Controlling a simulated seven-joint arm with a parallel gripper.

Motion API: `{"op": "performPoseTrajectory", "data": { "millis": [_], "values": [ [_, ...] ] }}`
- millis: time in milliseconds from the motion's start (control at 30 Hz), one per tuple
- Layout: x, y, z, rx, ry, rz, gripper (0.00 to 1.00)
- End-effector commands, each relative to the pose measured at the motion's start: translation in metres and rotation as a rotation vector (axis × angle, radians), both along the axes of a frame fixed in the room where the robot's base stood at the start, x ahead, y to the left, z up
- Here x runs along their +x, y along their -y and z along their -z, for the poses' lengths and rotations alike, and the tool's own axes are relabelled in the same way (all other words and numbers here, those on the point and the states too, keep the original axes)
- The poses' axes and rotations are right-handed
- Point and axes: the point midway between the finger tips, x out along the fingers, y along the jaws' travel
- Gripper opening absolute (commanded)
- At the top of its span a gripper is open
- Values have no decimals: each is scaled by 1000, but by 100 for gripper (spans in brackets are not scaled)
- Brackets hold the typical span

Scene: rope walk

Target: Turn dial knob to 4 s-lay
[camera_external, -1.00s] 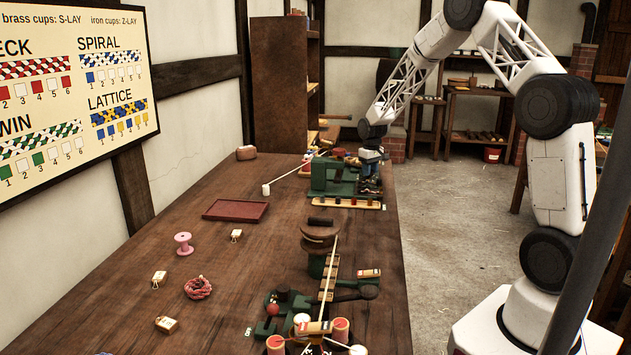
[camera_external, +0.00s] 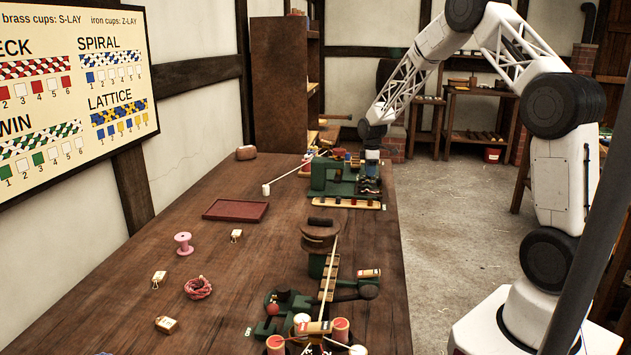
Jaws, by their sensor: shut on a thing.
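The green machine (camera_external: 325,177) stands at the far end of the bench, with dark parts and small coloured pieces at its right side. My gripper (camera_external: 371,163) points down at the back right of this machine. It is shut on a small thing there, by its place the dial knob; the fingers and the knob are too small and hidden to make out. The dial's marks and setting cannot be read.
A second green machine with a round brown top (camera_external: 320,232) stands nearer, with spools (camera_external: 340,330) around it. A red tray (camera_external: 236,210), a pink spool (camera_external: 183,243) and a coiled rope (camera_external: 198,288) lie on the left. A pattern board (camera_external: 75,95) hangs on the wall.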

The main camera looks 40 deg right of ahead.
Motion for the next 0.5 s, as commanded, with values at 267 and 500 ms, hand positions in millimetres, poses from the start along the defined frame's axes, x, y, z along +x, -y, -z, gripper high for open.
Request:
{"op": "performPoseTrajectory", "data": {
  "millis": [267,500],
  "values": [
    [0,0,0,0,0,-189,10],
    [0,0,-1,0,0,-269,10]
  ]
}}
